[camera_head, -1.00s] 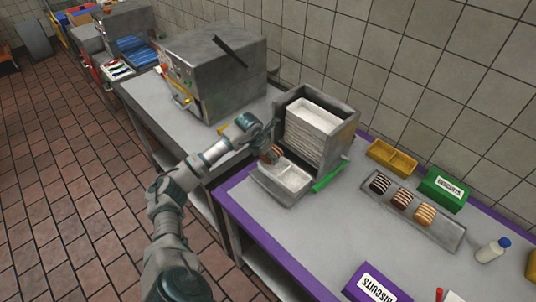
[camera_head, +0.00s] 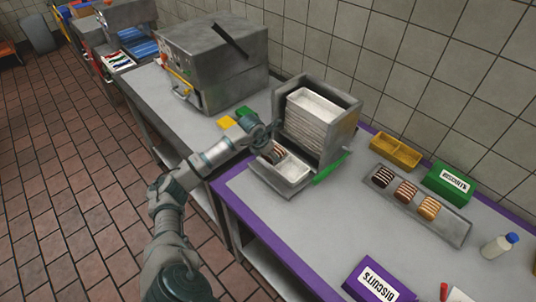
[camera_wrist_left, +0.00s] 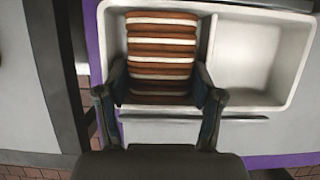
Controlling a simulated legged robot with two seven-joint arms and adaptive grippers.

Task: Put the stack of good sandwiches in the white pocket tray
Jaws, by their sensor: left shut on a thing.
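The stack of sandwiches (camera_wrist_left: 161,42), brown biscuits with white cream between them, is between the fingers of my left gripper (camera_wrist_left: 160,82), which is shut on it. In the wrist view the stack lies within the outline of the left pocket of the white pocket tray (camera_wrist_left: 268,107). The right pocket is empty. In the head view the stack (camera_head: 271,157) shows at the left part of the tray (camera_head: 297,176), below my left gripper (camera_head: 268,138). Whether it touches the pocket floor is hidden. My right gripper is not in view.
A metal dispenser (camera_head: 350,112) of stacked white trays stands directly behind. To the right, a grey tray (camera_head: 455,232) holds three other stacks, dark, brown and light. A yellow two-part box (camera_head: 396,152), green biscuit box (camera_head: 449,186), purple biscuit box (camera_head: 377,282) and white bottle (camera_head: 497,247) stand around it.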

